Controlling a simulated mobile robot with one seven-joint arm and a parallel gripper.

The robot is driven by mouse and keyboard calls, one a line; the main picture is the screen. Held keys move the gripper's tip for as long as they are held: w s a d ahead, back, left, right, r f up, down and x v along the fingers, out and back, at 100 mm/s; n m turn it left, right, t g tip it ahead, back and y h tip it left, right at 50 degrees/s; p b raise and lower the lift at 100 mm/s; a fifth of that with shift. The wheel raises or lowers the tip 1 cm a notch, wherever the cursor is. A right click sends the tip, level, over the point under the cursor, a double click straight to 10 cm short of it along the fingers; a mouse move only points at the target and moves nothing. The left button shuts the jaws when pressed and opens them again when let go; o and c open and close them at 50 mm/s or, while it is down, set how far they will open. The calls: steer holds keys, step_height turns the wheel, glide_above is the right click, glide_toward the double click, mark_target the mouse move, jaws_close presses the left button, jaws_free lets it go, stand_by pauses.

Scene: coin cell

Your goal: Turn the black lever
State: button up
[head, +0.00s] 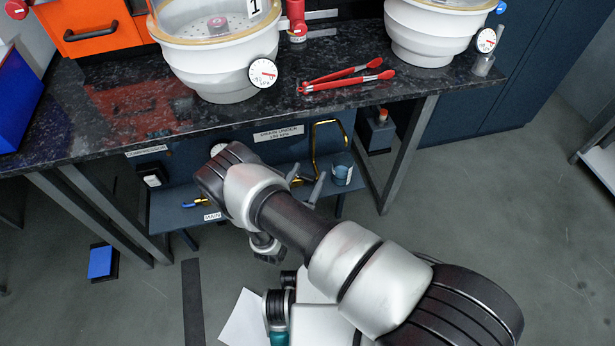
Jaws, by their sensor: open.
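I cannot make out the black lever for certain; my arm covers part of the piping under the bench. A blue-handled valve (196,203) shows at the left of the low panel, above the label MAIN. Two grey prongs that look like the fingers of my gripper (306,181) show just past my arm, apart from each other, with nothing seen between them. They are in front of the low panel, near a brass fitting and the bent yellow pipe (315,140). The rest of my gripper is hidden behind my arm.
The dark speckled bench (130,118) overhangs the piping. On it stand two white vessels (215,70) (425,32) with gauges, red tongs (345,77) and an orange box (85,25). Slanted bench legs (408,150) flank the panel. The floor at right is clear.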

steer(key=c, duration=1)
steer(key=shift+c, duration=0.2)
steer(key=shift+d+y, duration=0.1)
steer(key=shift+y, duration=0.2)
steer(key=n+y+p, duration=0.1)
steer(key=y, duration=0.1)
steer(key=w+n+t+y+p, duration=0.1)
steer(key=n+y, duration=0.1)
steer(key=shift+d+n+y, duration=0.1)
steer(key=shift+n+y, duration=0.2)
steer(key=shift+y, duration=0.1)
steer(key=shift+w+n+y+p, duration=0.3)
steer(key=shift+n+y, duration=0.35)
steer(key=shift+y, duration=0.35)
steer(key=shift+w+n+y+p, duration=0.3)
steer(key=shift+n+y, duration=0.3)
steer(key=shift+y, duration=0.4)
steer(key=shift+w+n+y+p, duration=0.2)
steer(key=shift+n+y+p, duration=0.15)
steer(key=shift+n+y, duration=0.5)
steer(key=shift+g+y, duration=0.25)
steer(key=shift+g, duration=0.05)
steer(key=o, duration=1)
steer(key=shift+o, duration=0.2)
steer(key=shift+s, duration=0.1)
